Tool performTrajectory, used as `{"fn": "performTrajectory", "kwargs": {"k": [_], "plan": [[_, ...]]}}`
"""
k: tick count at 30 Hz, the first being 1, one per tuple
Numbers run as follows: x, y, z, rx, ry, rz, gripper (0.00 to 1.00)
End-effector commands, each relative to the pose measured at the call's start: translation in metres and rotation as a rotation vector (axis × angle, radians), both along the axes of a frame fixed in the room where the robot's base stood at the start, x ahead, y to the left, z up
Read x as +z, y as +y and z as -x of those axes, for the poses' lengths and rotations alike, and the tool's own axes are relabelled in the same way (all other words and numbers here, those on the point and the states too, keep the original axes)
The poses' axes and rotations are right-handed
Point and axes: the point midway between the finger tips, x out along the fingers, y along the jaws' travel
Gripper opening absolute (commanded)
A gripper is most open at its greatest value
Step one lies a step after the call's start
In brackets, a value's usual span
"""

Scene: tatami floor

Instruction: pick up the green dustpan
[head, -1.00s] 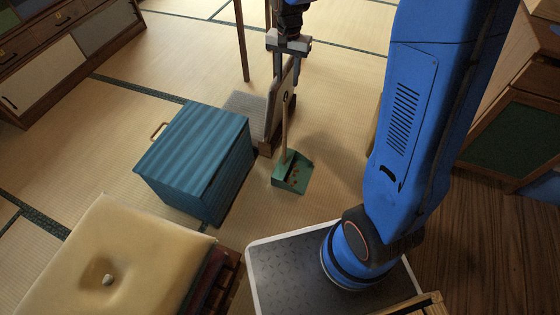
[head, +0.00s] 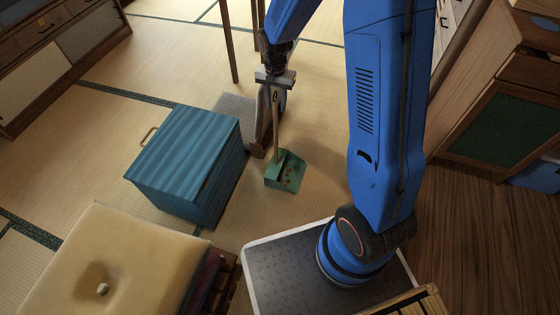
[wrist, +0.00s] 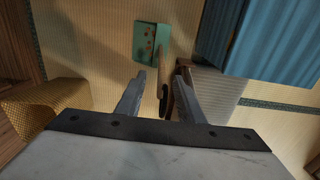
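The green dustpan (head: 285,172) stands on the tatami, its wooden handle (head: 277,128) pointing up. My gripper (head: 274,103) is above the pan, at the top end of the handle. In the wrist view my gripper (wrist: 159,76) is open, its two fingers apart. The dark handle end (wrist: 163,98) shows between the fingers, with no clear contact visible. The green pan (wrist: 147,40) lies beyond the fingertips with several small brown bits on it.
A blue-teal chest (head: 185,150) stands left of the dustpan. A grey cushioned item with a brown frame (head: 236,108) stands close behind the handle. A cream cushion (head: 110,265) is at the lower left. Floor right of the dustpan is clear.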

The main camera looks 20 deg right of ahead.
Motion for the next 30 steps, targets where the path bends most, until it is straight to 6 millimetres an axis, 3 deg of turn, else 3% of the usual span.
{"fn": "performTrajectory", "kwargs": {"k": [9,19,20,24,30], "plan": [[-0.039,0.003,-0.004,0.000,0.003,0.000,0.34],[-0.045,0.003,-0.004,0.000,0.001,0.001,0.34],[-0.045,0.003,-0.004,0.000,0.001,0.001,0.32],[-0.045,0.003,-0.004,0.000,0.001,0.001,0.00],[-0.045,0.002,-0.004,0.000,0.001,0.001,0.00]]}}
